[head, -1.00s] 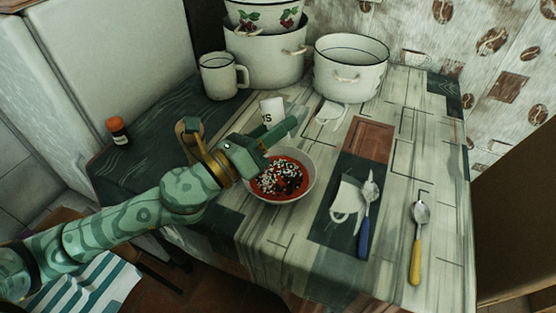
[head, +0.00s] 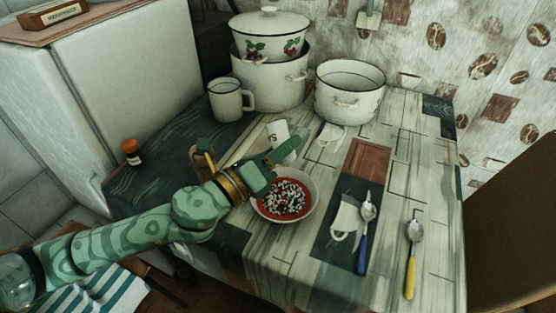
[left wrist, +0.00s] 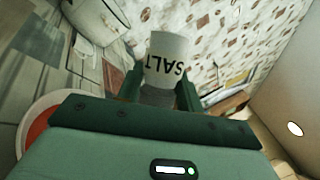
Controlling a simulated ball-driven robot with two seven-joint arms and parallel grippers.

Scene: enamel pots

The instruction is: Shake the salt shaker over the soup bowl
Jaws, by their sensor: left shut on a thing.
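The salt shaker (head: 278,131) is white with dark lettering. My left gripper (head: 283,154) is shut on it and holds it just behind the soup bowl's far rim in the head view; its height is hard to judge. In the left wrist view the shaker (left wrist: 167,57) stands between the fingers (left wrist: 158,88), its SALT lettering inverted and its greyer part lower, between the fingers. The soup bowl (head: 312,205) is pale, with red soup and black and white bits. Part of its far-left rim is hidden by the gripper. My right gripper is not in view.
A white mug (head: 226,101), stacked pots (head: 270,75) and an open pot (head: 349,95) stand at the back. A spoon with a blue handle (head: 363,245) and a yellow-handled spoon (head: 411,265) lie to the right. A small orange-capped jar (head: 131,152) stands at left.

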